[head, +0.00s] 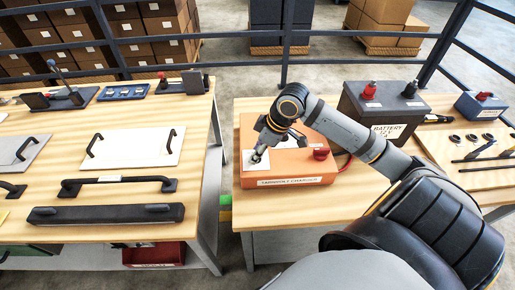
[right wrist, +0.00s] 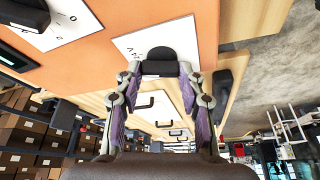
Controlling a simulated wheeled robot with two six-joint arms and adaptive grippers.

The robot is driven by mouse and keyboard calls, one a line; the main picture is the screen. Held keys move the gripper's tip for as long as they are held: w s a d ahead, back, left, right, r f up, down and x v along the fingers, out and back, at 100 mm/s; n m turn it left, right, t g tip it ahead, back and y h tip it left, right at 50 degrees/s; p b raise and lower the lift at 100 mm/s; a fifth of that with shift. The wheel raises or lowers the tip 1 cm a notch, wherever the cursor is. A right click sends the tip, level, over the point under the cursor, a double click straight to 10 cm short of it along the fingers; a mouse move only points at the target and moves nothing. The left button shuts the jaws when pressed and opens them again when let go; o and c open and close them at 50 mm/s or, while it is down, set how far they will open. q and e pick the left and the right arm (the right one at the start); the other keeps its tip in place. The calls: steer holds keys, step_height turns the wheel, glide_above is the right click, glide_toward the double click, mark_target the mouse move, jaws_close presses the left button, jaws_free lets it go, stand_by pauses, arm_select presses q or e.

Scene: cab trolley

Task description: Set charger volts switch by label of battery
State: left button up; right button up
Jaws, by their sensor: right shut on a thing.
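The orange charger (head: 262,181) stands on the right table, with a front label that seems to read as a charger name. My right gripper (head: 257,156) is at the white plate on its left part. In the right wrist view my right gripper (right wrist: 159,70) is shut on a black switch knob (right wrist: 157,52) on a white plate (right wrist: 130,42) with partly hidden lettering. Another black knob (right wrist: 30,12) sits on a second white plate. The dark grey battery (head: 365,112) behind has a label (head: 392,131) that appears to read 12 V. My left gripper is out of view.
A red knob (head: 321,154) sits at the charger's right side. A small blue box (head: 482,106) and a wooden board with small parts (head: 465,172) lie further right. The left table (head: 100,230) holds handles and panels. Railings and stacked boxes are behind.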

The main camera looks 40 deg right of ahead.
steer(key=shift+r+n+y+p, duration=0.1)
steer(key=shift+n+y+p, duration=0.25)
steer(key=shift+n, duration=0.55)
steer(key=shift+w+n+g, duration=0.1)
steer(key=shift+n+g, duration=0.3)
steer(key=shift+n, duration=0.5)
steer(key=n+g+y, duration=0.1)
steer(key=n, duration=0.2)
steer(key=shift+w+p, duration=0.1)
steer(key=shift+p, duration=0.25)
steer(key=shift+n+g, duration=0.7)
steer(key=shift+n, duration=0.9)
steer(key=o, duration=1.2)
steer(key=shift+c, duration=0.2)
